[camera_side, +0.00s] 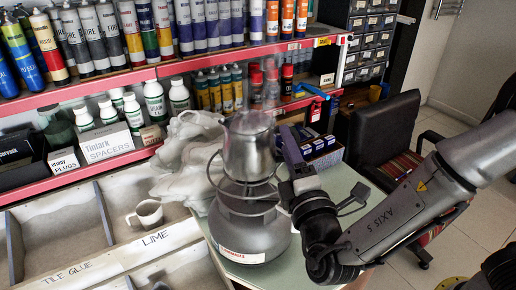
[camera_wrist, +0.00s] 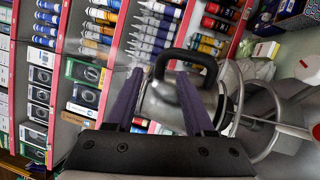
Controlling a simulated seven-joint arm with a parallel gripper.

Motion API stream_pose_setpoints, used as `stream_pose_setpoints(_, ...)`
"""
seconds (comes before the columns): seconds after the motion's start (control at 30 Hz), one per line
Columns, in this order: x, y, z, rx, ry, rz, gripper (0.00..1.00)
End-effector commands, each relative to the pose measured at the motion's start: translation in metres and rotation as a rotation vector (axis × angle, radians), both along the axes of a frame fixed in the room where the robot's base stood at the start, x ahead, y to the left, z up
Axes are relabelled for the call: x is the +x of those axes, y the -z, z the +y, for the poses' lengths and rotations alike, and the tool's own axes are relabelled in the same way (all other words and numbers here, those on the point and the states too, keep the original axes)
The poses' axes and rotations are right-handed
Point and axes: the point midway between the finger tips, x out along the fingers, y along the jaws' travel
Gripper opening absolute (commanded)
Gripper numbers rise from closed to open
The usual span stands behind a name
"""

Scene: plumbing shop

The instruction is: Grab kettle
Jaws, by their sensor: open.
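The kettle (camera_side: 246,148) is a shiny metal vessel standing upright on a grey gas-bottle burner (camera_side: 246,225) in the side view. In the wrist view its metal body (camera_wrist: 163,102) shows between my fingers, and its black curved handle (camera_wrist: 190,56) arches around the right fingertip. In the wrist view my gripper (camera_wrist: 160,72) is open, fingers apart. I cannot tell whether the right finger touches the handle, and part of the handle is hidden behind it.
Red-edged shelves (camera_side: 200,68) full of tubes and bottles stand behind. A pale crumpled cloth or bag (camera_side: 185,155) lies left of the burner. A white mug (camera_side: 147,213) sits in a divided tray at left. Blue boxes (camera_side: 322,146) and a dark chair (camera_side: 385,140) are to the right.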

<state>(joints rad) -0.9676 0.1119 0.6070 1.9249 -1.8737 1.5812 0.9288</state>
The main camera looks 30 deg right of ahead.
Motion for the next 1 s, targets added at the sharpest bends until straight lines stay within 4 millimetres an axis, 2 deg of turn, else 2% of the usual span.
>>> stream_pose_setpoints(0.2, 0.032, -0.005, -0.013, 0.0, 0.005, 0.001, 0.53)
stream_pose_setpoints(0.3, 0.041, -0.006, -0.016, 0.0, 0.004, 0.001, 0.53)
stream_pose_setpoints(0.6, 0.046, -0.007, -0.017, -0.001, 0.002, 0.002, 0.53)
stream_pose_setpoints(0.67, 0.046, -0.007, -0.017, 0.0, 0.001, 0.002, 0.44)
stream_pose_setpoints(0.9, 0.045, -0.007, -0.017, -0.001, 0.002, 0.002, 0.01)
stream_pose_setpoints(1.0, 0.045, -0.007, -0.017, -0.001, 0.002, 0.002, 0.0)
